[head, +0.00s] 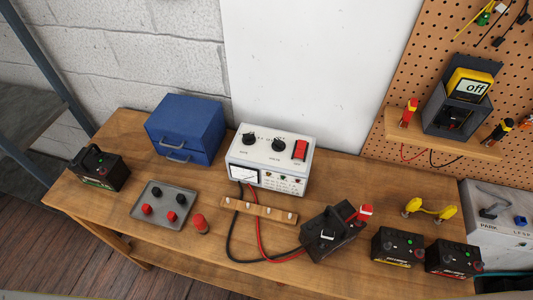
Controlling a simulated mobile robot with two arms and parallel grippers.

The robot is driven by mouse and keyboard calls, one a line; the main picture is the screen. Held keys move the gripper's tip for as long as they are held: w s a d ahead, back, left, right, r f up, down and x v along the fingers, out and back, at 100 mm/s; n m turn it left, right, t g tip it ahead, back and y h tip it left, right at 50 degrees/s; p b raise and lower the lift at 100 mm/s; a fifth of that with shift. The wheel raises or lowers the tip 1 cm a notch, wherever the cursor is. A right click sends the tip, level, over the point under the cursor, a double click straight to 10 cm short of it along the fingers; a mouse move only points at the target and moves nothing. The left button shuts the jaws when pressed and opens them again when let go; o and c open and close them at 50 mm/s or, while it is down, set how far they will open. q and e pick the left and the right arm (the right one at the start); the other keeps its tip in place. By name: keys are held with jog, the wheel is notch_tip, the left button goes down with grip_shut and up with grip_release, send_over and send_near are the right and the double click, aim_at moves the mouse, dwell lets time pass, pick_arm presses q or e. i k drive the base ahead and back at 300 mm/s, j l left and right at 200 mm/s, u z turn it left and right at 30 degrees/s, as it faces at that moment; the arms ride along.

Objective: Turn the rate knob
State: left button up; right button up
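A white charger box (262,165) stands on the workbench in the middle of the head view. Its sloped top has two black knobs, a left knob (248,138) and a right knob (278,144). The small labels under them are too blurred to read surely, so I cannot tell for certain which one is the rate knob. A red switch (300,150) sits to their right. A white meter (244,173) is on the front face. Neither of my grippers is in view.
Red and black cables run from the charger to a black battery (325,240) with a red clamp. A wooden strip (259,209) lies before the charger. A blue box (187,122) stands left of it, and a grey tray (173,220) lies front left. More batteries (397,247) stand right.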

aim_at(248, 139)
jog(key=k+l, duration=0.4)
jog(key=l, duration=0.15)
jog(key=k+l, duration=0.45)
jog(key=l, duration=0.15)
